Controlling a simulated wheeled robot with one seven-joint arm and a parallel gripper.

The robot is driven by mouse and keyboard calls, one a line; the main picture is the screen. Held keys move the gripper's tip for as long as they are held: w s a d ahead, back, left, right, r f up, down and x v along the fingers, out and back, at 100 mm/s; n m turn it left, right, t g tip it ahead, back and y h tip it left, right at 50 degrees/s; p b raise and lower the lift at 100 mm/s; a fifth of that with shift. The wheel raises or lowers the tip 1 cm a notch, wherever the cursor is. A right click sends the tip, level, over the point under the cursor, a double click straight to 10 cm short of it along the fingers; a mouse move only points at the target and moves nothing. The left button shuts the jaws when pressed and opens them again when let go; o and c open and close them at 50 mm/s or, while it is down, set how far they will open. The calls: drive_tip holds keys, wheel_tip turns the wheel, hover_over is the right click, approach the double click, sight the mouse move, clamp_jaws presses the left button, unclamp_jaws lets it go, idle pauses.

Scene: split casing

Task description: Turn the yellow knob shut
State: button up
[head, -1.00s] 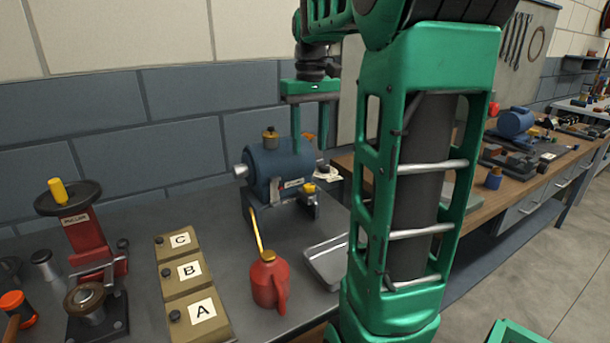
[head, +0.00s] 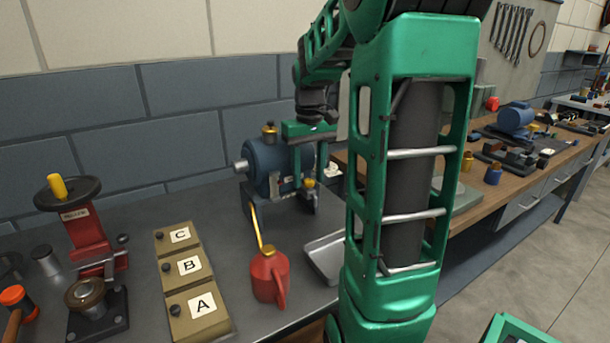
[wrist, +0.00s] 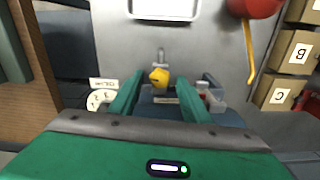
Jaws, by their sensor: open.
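The yellow knob (head: 309,183) sits low on the front right of the blue casing (head: 268,165) on the grey bench. In the wrist view the yellow knob (wrist: 159,77) lies between and just beyond the tips of my gripper (wrist: 157,82), with a small metal stem on its far side. My gripper (head: 308,165) points down at the casing's right part, fingers apart and empty. I cannot tell whether a finger touches the knob. A second brass-yellow cap (head: 269,132) is on top of the casing.
A red oil can (head: 268,277) with a yellow spout stands in front of the casing, beside a metal tray (head: 325,257). Boxes marked A, B and C (head: 189,268) and a red press (head: 85,235) are at left. A wooden bench (head: 470,200) is at right.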

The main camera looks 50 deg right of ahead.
drive_tip(key=c, duration=1)
drive_tip(key=shift+c, duration=0.2)
drive_tip(key=shift+m, duration=3)
drive_tip(key=shift+a, duration=0.1)
drive_tip(key=o, duration=1)
drive_tip(key=shift+o, duration=0.2)
